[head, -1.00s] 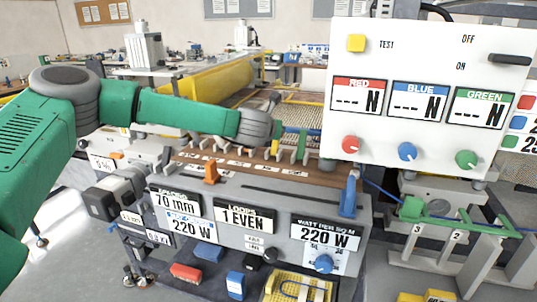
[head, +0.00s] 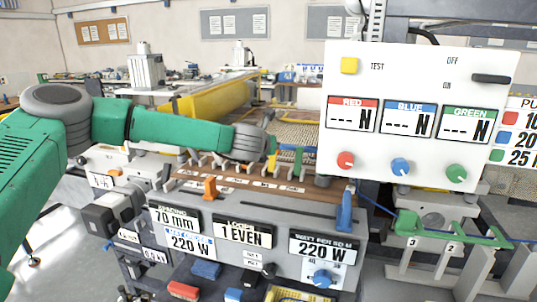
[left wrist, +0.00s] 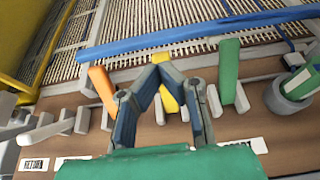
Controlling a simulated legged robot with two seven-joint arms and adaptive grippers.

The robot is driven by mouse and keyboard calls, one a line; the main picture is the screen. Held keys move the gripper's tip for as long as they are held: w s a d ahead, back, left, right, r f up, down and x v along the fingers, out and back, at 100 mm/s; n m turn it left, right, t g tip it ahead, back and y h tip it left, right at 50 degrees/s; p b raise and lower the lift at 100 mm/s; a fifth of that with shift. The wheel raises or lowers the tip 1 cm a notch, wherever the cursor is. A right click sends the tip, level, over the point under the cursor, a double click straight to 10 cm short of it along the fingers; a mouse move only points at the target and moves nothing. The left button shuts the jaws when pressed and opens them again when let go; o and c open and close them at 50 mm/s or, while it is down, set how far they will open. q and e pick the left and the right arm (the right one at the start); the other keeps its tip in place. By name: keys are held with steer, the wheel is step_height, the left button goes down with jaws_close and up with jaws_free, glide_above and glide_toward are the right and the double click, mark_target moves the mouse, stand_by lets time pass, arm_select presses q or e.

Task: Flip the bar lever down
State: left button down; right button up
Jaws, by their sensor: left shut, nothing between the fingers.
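A row of levers stands on the brown labelled strip (left wrist: 230,138) of the machine. In the left wrist view an orange lever (left wrist: 103,88), a yellow lever (left wrist: 168,100) and a green lever (left wrist: 228,70) stand up, with several grey ones beside them. Which one is the bar lever I cannot tell, as the labels are partly hidden or too small. My left gripper (left wrist: 159,62) is shut and empty, its fingertips together in front of the yellow lever; whether it touches is unclear. In the head view the green lever (head: 299,160) is just right of the gripper. My right gripper is not in view.
A white control panel (head: 390,165) with red, blue and green displays stands right of the levers. A blue bar (left wrist: 200,33) lies across the mesh behind them. The front panel carries an orange slider (head: 210,188) and a blue slider (head: 345,212).

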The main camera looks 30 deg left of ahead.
arm_select(q)
steer(key=s+d+r, duration=0.1)
steer(key=s+r, duration=0.2)
steer(key=r, duration=0.7)
steer(key=shift+s+d+r, duration=0.3)
steer(key=shift+d+r, duration=0.05)
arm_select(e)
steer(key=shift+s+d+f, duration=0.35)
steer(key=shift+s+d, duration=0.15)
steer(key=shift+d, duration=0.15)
